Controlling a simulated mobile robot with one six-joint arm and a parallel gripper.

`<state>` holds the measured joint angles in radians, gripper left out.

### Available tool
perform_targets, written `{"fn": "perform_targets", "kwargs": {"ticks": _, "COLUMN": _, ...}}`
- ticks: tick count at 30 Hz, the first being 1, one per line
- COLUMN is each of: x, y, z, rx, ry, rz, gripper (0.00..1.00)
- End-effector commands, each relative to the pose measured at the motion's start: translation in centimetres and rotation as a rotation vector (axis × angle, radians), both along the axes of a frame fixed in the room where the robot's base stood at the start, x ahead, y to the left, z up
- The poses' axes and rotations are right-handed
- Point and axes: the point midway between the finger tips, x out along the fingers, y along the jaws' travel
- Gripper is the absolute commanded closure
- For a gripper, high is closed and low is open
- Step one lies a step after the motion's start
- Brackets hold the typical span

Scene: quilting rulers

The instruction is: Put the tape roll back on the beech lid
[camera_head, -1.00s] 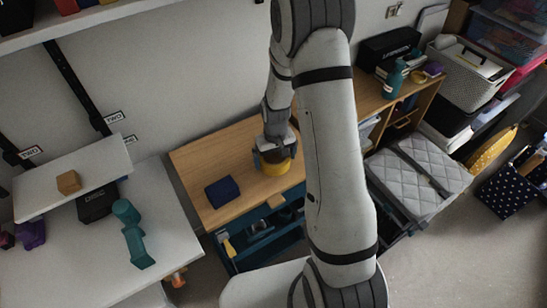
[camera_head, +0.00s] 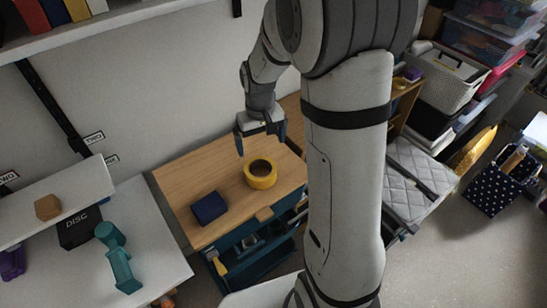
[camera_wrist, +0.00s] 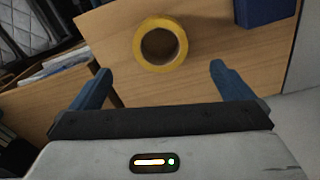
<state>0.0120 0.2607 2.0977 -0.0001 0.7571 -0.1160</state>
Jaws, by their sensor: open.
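The yellow tape roll (camera_head: 260,174) lies flat on the beech lid (camera_head: 190,172), right of the lid's middle. It also shows in the wrist view (camera_wrist: 160,44), with bare wood inside its ring. My gripper (camera_head: 261,145) is open and empty above the lid, behind and apart from the roll. In the wrist view its two blue fingers (camera_wrist: 155,80) are spread wide, with the roll beyond them.
A dark blue block (camera_head: 208,207) lies on the lid left of the roll. The cabinet below has open shelves holding tools. A quilted grey pad (camera_head: 420,175) is at right.

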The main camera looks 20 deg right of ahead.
Motion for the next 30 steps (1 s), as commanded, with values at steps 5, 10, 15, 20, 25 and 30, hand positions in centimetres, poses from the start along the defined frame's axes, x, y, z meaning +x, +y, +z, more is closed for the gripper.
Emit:
{"fn": "perform_targets", "kwargs": {"ticks": 5, "x": -4.7, "y": 0.0, "z": 5.6, "rx": 0.001, "ry": -0.072, "rz": -0.028, "gripper": 0.0}}
{"fn": "perform_targets", "kwargs": {"ticks": 10, "x": -10.0, "y": 0.0, "z": 9.3, "rx": 0.004, "ry": -0.134, "rz": -0.057, "gripper": 0.0}}
{"fn": "perform_targets", "kwargs": {"ticks": 15, "x": -15.1, "y": 0.0, "z": 11.3, "rx": 0.008, "ry": -0.191, "rz": -0.083, "gripper": 0.0}}
{"fn": "perform_targets", "kwargs": {"ticks": 20, "x": -18.1, "y": 0.0, "z": 11.9, "rx": 0.012, "ry": -0.223, "rz": -0.1, "gripper": 0.0}}
{"fn": "perform_targets", "kwargs": {"ticks": 25, "x": -19.2, "y": 0.4, "z": 12.0, "rx": 0.013, "ry": -0.235, "rz": -0.106, "gripper": 0.0}}
{"fn": "perform_targets", "kwargs": {"ticks": 30, "x": -19.2, "y": 0.4, "z": 12.0, "rx": 0.013, "ry": -0.235, "rz": -0.106, "gripper": 0.0}}
